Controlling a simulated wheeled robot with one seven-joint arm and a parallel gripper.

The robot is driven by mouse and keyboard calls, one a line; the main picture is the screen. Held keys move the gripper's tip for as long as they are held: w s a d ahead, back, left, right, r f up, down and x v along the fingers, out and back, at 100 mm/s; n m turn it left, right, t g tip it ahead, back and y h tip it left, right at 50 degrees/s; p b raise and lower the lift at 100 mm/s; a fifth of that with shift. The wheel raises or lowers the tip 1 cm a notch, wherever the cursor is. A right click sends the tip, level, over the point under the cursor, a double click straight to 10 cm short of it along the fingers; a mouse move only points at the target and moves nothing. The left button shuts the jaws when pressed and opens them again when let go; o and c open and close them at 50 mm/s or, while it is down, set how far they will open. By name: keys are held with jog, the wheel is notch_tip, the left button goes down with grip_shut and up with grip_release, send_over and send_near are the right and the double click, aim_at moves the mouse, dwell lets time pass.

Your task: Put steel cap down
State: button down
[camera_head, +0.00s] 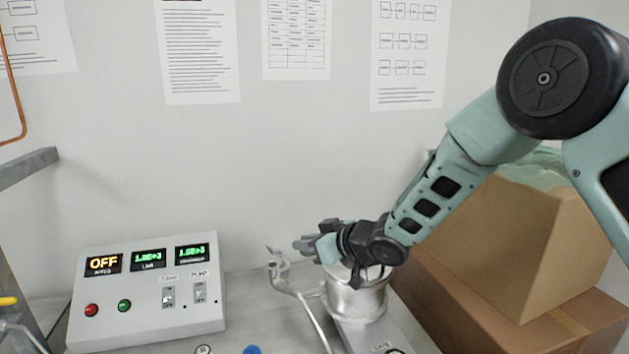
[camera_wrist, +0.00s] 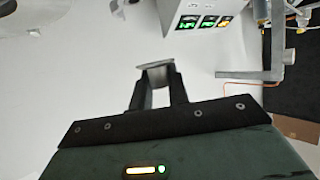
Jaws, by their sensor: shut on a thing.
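My gripper (camera_head: 312,243) is held out to the left over the bench, above and left of the steel chamber (camera_head: 355,300). In the wrist view its two fingers (camera_wrist: 157,88) are shut on a small grey metal piece, which looks like the steel cap (camera_wrist: 155,70). The cap is clear of any surface that I can make out. In the head view the cap is small and hard to tell from the fingers. A bent steel tube with a clamp-like end (camera_head: 278,268) stands just left of and below my gripper.
A control box (camera_head: 150,285) with an OFF display stands on the left of the bench. Cardboard boxes (camera_head: 515,245) are stacked at the right. A blue knob (camera_head: 252,350) shows at the front edge. Bare bench (camera_head: 250,290) lies between control box and tube.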

jog(key=shift+d+f, duration=0.35)
jog(key=shift+f, duration=0.05)
jog(key=s+d+f+m+t+h, duration=0.1)
jog(key=s+d+f+m+h, duration=0.2)
jog(key=d, duration=0.8)
jog(key=s+d+f+m+t+h, duration=0.2)
jog(key=s+d+f+m+h, duration=0.2)
jog(key=d+f, duration=0.3)
jog(key=s+d+f+m+t+h, duration=0.2)
jog(key=s+d+f+m+h, duration=0.1)
jog(key=d, duration=1.2)
jog(key=s+f+h, duration=0.1)
jog(key=s+f, duration=0.1)
jog(key=s, duration=0.1)
jog(key=shift+m, duration=0.4)
jog(key=shift+t, duration=0.3)
notch_tip(320, 180, down, 7)
jog(key=b, duration=0.6)
jog(key=shift+r+b, duration=0.1)
jog(key=shift+b, duration=0.25)
jog(key=shift+d, duration=0.1)
jog(key=shift+s, duration=0.1)
